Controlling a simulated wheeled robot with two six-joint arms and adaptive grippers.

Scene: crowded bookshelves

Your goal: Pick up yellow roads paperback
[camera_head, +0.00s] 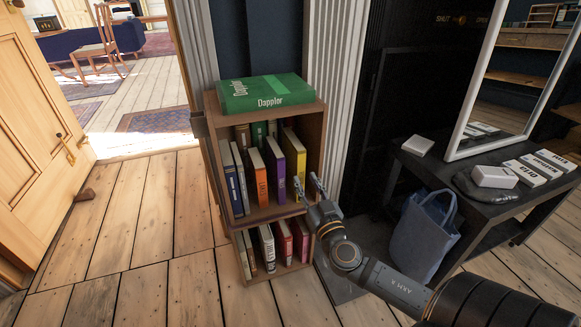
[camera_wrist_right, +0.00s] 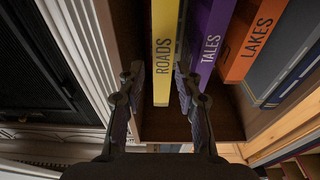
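The yellow paperback (camera_head: 293,152) stands upright at the right end of the row in the bookcase's upper compartment. Its spine reads ROADS in the right wrist view (camera_wrist_right: 163,48). My right gripper (camera_head: 307,184) is in front of the bookcase, at the lower front of this book. In the right wrist view, my right gripper (camera_wrist_right: 158,82) is open, with one finger on each side of the yellow spine's lower part. I cannot tell whether the fingers touch the covers. My left gripper is not in view.
The purple TALES book (camera_wrist_right: 212,45) stands beside the yellow one, then the orange LAKES book (camera_wrist_right: 252,38). A dark table (camera_head: 440,172) and a blue bag (camera_head: 425,235) stand to the right.

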